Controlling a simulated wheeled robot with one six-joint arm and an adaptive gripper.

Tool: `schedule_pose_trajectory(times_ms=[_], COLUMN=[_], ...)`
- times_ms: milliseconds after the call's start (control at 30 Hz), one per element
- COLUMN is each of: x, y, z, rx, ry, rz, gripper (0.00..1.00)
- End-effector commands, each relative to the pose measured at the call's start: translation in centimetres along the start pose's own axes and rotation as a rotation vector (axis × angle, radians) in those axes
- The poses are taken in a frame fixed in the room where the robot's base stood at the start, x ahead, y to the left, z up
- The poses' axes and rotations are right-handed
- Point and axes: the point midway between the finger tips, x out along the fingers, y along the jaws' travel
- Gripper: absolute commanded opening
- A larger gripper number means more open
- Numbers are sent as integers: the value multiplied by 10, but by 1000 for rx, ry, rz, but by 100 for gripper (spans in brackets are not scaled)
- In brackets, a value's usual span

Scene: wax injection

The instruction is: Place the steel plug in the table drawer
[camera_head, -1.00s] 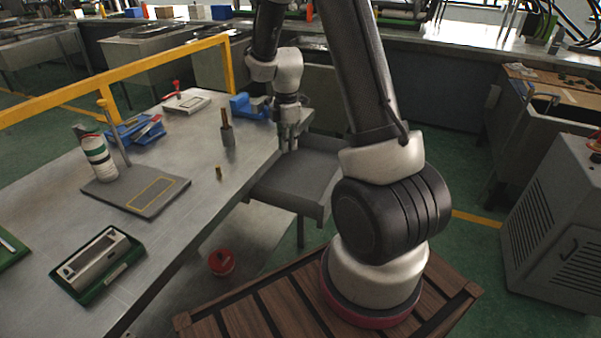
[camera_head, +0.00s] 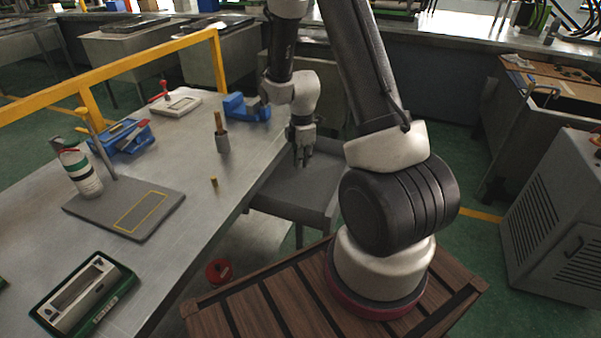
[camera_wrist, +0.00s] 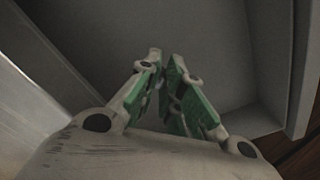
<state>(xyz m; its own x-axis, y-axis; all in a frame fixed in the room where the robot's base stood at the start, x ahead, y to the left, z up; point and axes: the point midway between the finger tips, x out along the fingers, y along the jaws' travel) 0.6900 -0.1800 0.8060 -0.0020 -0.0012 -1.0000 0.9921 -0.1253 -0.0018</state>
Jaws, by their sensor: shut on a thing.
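The table drawer (camera_head: 325,215) is pulled open at the right side of the metal table, with its grey inside facing up. My gripper (camera_head: 302,161) points down over the open drawer. In the wrist view, its green-padded fingers (camera_wrist: 170,78) are close together over the drawer's bare grey floor (camera_wrist: 205,55). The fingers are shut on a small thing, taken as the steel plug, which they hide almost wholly. I cannot tell how high the fingertips are above the drawer floor.
The metal table (camera_head: 190,215) carries a grey holder with a rod (camera_head: 222,142), a small brass piece (camera_head: 213,182), a blue vise (camera_head: 247,108), a grey stand plate (camera_head: 90,207) and a green-based device (camera_head: 85,292). A red round thing (camera_head: 218,272) lies below the table.

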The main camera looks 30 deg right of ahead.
Motion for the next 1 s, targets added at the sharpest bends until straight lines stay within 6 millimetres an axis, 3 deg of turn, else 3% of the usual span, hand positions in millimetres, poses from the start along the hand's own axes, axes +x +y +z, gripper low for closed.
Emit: schedule_pose_trajectory(times_ms=[400, 767, 800, 900, 1000], x=[49, 53, 53, 53, 53], y=[0, 0, 0, 0, 0], z=[0, 0, 0, 0, 0], rx=[0, 0, 0, 0, 0], ry=[0, 0, 0, 0, 0], rz=[-2, 0, 1, 1, 1], gripper=[0, 0, 14, 30, 30])
